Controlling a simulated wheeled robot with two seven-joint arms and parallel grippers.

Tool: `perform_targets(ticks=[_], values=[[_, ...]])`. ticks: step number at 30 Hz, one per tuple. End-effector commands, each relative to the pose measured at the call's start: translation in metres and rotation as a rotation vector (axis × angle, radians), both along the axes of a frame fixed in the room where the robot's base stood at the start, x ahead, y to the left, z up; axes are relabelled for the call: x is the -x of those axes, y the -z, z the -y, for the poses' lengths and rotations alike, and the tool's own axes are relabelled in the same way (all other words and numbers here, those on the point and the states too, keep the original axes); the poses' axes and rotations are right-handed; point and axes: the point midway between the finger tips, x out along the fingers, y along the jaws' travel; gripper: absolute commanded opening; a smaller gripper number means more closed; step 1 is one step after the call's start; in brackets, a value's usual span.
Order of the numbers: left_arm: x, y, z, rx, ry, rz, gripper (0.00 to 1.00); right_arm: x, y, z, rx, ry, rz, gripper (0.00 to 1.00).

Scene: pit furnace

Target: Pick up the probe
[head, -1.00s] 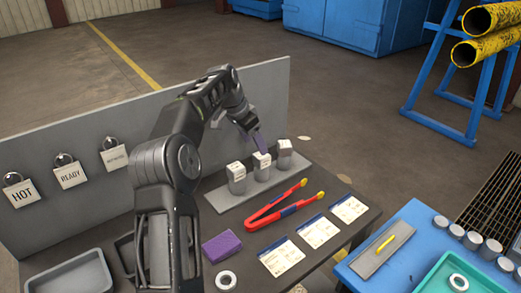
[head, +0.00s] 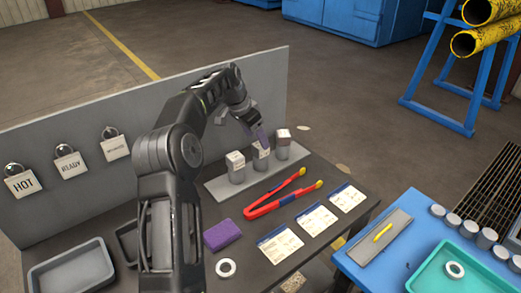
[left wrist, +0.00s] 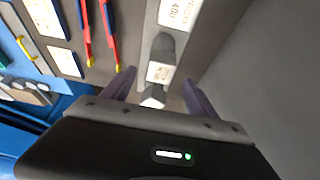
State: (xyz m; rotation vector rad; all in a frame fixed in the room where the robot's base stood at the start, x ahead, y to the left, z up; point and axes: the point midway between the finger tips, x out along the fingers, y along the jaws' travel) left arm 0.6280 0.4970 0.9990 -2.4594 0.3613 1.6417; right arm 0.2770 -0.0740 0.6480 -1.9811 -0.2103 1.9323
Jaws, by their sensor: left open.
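A thin yellow stick (head: 383,233), which may be the probe, lies on a grey plate (head: 368,250) on the blue table at right. It also shows at the left of the left wrist view (left wrist: 27,48). Three grey blocks with white labelled tops, left (head: 236,167), middle (head: 261,155) and right (head: 282,145), stand on a grey strip on the dark table. My left gripper (head: 262,134) is open over the middle and right blocks, away from the yellow stick. In the left wrist view its purple fingers (left wrist: 157,92) flank a white-topped block (left wrist: 153,97). My right gripper is out of view.
Red-and-blue tongs (head: 283,196), white cards (head: 317,219), a purple pad (head: 222,235) and a ring (head: 226,268) lie on the dark table. A grey panel (head: 200,115) with padlock tags stands behind. A teal tray (head: 425,272) and grey cylinders (head: 470,229) occupy the blue table.

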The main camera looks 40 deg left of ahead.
Motion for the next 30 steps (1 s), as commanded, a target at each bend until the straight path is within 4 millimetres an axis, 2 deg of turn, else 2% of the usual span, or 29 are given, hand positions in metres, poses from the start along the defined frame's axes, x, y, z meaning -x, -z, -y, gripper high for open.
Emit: perform_targets(ticks=[6,12,30], values=[[-0.011,0.025,0.004,0.004,0.001,-0.004,0.67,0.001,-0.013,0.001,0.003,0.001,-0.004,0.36],[-0.018,0.044,0.005,0.001,-0.001,-0.001,0.67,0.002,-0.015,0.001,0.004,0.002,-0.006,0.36],[-0.019,0.045,0.005,0.001,0.000,0.000,0.66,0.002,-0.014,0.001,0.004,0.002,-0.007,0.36]])
